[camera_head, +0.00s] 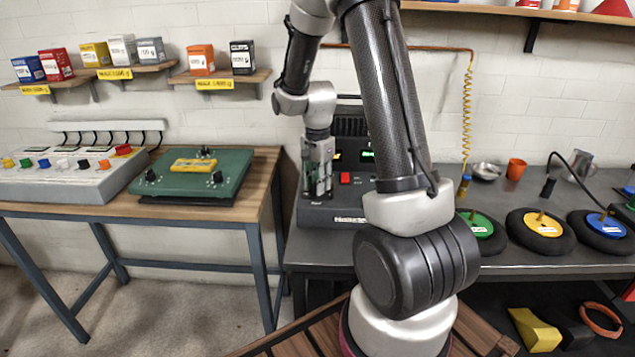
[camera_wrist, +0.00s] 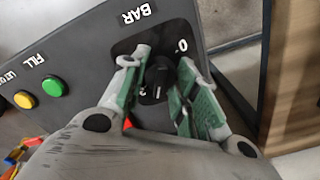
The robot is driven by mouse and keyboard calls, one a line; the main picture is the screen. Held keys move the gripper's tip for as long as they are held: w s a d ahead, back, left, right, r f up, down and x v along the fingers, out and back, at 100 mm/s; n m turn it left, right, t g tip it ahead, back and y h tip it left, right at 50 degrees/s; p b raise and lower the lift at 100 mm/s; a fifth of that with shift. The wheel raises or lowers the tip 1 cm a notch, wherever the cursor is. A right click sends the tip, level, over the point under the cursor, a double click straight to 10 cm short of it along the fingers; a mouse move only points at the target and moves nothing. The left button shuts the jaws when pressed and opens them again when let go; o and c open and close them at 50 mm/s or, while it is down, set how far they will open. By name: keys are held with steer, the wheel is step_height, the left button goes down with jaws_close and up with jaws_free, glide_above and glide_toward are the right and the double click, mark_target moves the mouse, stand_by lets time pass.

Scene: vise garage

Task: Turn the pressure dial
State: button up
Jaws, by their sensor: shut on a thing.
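The pressure dial (camera_wrist: 157,84) is a black round knob on a dark panel, under the word BAR and beside a 0 mark. My gripper (camera_wrist: 164,66) is shut on the dial, with one green-padded finger on each side of it. In the head view my gripper (camera_head: 318,182) points down at the left part of the dark console (camera_head: 340,216) on the workbench. The dial is hidden there behind the fingers. The dial's exact angle is hard to read.
The wrist view shows a green button (camera_wrist: 54,87) and a yellow button (camera_wrist: 25,100) on the panel. A wooden table (camera_head: 262,172) with a green box (camera_head: 215,188) stands left. Several wheels, one with a green hub (camera_head: 478,226), lie on the workbench right.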

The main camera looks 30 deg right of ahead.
steer(key=o, duration=1)
step_height(320, 180, up, 12)
stand_by(0.3)
steer(key=s+a+r+n+t, duration=0.1)
steer(key=s+r+n, duration=0.2)
steer(key=s, duration=0.5)
steer(key=s+a+r+n+t, duration=0.2)
steer(key=s+r+n, duration=0.1)
steer(key=s+n, duration=0.3)
steer(key=s+a+r+n+t, duration=0.1)
steer(key=s+a+r+n, duration=0.1)
steer(key=s+n, duration=0.3)
steer(key=shift+s+r, duration=0.3)
steer(key=shift+s, duration=0.45)
steer(key=shift+s+r, duration=0.3)
steer(key=shift+s, duration=0.5)
steer(key=shift+s+r, duration=0.3)
steer(key=shift+s, duration=0.45)
